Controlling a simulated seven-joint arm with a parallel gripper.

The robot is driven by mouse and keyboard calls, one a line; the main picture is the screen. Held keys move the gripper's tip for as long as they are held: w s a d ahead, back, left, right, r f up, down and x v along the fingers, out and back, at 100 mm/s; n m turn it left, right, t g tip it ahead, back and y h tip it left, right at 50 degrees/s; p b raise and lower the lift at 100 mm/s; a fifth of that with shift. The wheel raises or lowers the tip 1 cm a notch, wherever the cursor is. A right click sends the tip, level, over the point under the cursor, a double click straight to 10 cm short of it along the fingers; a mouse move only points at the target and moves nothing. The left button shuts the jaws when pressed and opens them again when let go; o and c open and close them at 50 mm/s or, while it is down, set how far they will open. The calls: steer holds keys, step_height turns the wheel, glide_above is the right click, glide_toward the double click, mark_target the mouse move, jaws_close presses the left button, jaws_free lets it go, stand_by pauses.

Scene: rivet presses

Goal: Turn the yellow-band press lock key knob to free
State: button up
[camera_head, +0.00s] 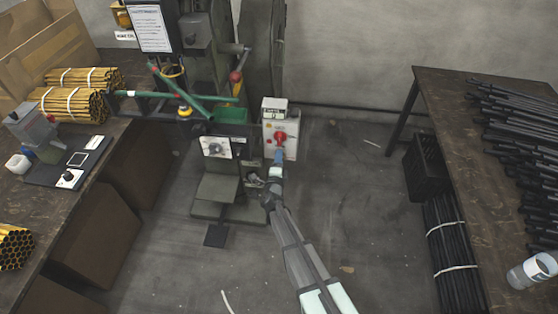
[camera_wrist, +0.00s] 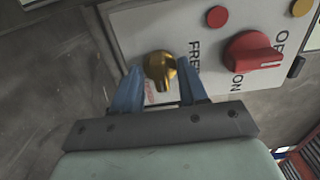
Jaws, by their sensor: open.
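The lock key knob (camera_wrist: 159,68) is brass-coloured and sits on a pale panel (camera_wrist: 150,22) in the wrist view. Its grip ridge points down in the picture, towards my palm. My gripper (camera_wrist: 160,78) is open, with one blue fingertip on each side of the knob. I cannot tell whether either finger touches it. The word FREE is printed just right of the knob. In the head view my gripper (camera_head: 278,160) is at the lower part of the control box (camera_head: 290,145) on the press (camera_head: 225,145); the knob is hidden there.
A red switch (camera_wrist: 252,54) marked ON and OFF is right of the knob, close to my right finger. Green press levers (camera_head: 190,98) reach left of the box. Benches with yellow rods (camera_head: 70,103) and black rods (camera_head: 515,130) flank open floor.

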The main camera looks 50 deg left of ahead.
steer(key=shift+c, duration=0.4)
jaws_close()
steer(key=shift+n, duration=9)
